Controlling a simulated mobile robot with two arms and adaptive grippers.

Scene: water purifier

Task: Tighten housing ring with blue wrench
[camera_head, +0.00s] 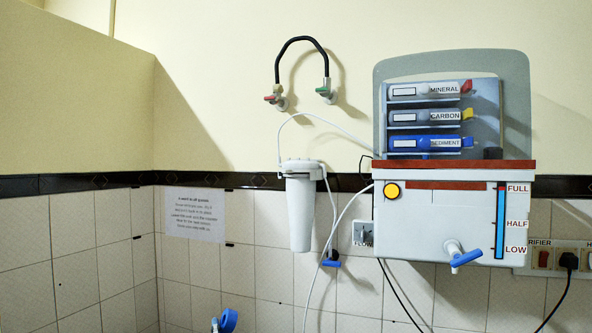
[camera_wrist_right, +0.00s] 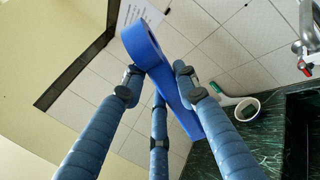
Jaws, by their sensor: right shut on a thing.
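The white filter housing (camera_head: 301,210) hangs on the tiled wall in the head view, with its ring (camera_head: 300,168) at the top. My right gripper (camera_wrist_right: 158,82) is shut on the blue wrench (camera_wrist_right: 190,115), which lies between its blue fingers. The wrench's round loop end (camera_wrist_right: 141,45) sticks out past the fingertips. The loop of the wrench also shows at the bottom edge of the head view (camera_head: 229,319), below and left of the housing and apart from it. The rest of the wrench is out of that frame. My left gripper is in neither view.
The purifier tank (camera_head: 420,220) with a tap and cartridges is on the wall right of the housing. White tubes hang beside the housing. A blue-handled valve (camera_head: 331,262) sits below it. A dark green counter (camera_wrist_right: 265,145) holds a cup (camera_wrist_right: 247,109) near a metal tap (camera_wrist_right: 306,40).

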